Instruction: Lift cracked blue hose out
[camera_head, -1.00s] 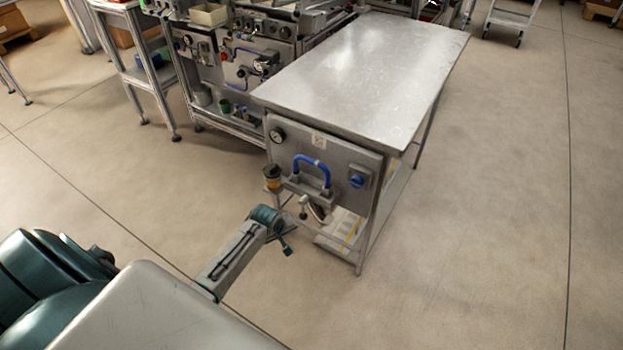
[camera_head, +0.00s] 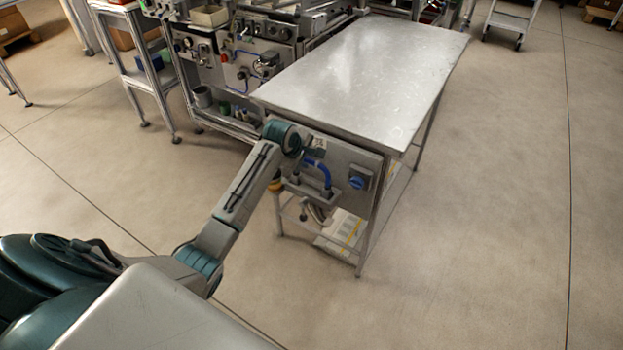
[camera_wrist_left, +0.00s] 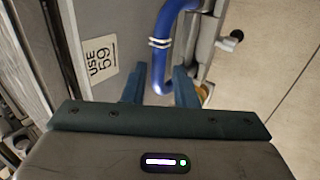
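The blue hose (camera_head: 322,172) is a bent tube on the grey front panel (camera_head: 339,158) under the metal table, its left part partly hidden by my left arm in the head view. In the left wrist view the hose (camera_wrist_left: 170,30) carries two pale bands and curves down between my fingers. My left gripper (camera_wrist_left: 160,82) is open, one finger on each side of the hose with gaps visible; how deep the hose sits between them I cannot tell. In the head view the left gripper (camera_head: 312,150) is at the panel, its fingers hard to see. My right gripper is not in view.
A blue knob (camera_head: 356,183) is right of the hose. A label (camera_wrist_left: 100,58) reading "USE 59" is on the panel. The metal tabletop (camera_head: 370,75) overhangs the panel and is bare. A machine bench (camera_head: 235,75) stands behind left.

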